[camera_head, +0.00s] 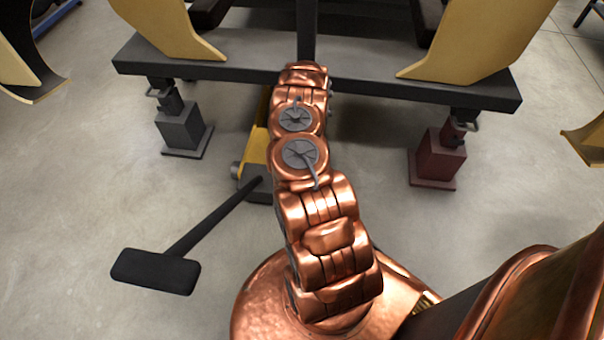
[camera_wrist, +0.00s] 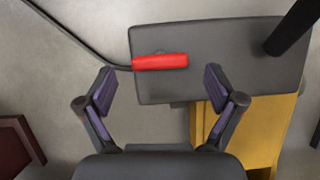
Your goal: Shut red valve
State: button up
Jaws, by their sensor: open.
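The red valve shows in the wrist view as a short red grip (camera_wrist: 160,62) on the end of a thin dark rod (camera_wrist: 80,40) that comes in from the upper left. My gripper (camera_wrist: 158,78) is open. Its two fingers stand apart, and the red grip lies between and slightly beyond their tips, touching neither as far as I can see. The grip overlaps a dark grey plate (camera_wrist: 225,85) in the picture; I cannot tell the gap between them. In the head view my copper arm hides the gripper and the red grip.
A dark beam (camera_head: 230,78) with yellow brackets (camera_head: 460,40) crosses the back. A grey stand (camera_head: 182,130) and a dark red stand (camera_head: 437,158) are beneath it. A black T-shaped handle (camera_head: 155,270) leans out at left from a yellow part (camera_head: 257,150).

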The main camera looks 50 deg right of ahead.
jog(key=v, duration=0.9)
jog(key=shift+r, duration=0.35)
jog(key=shift+w+d, duration=0.1)
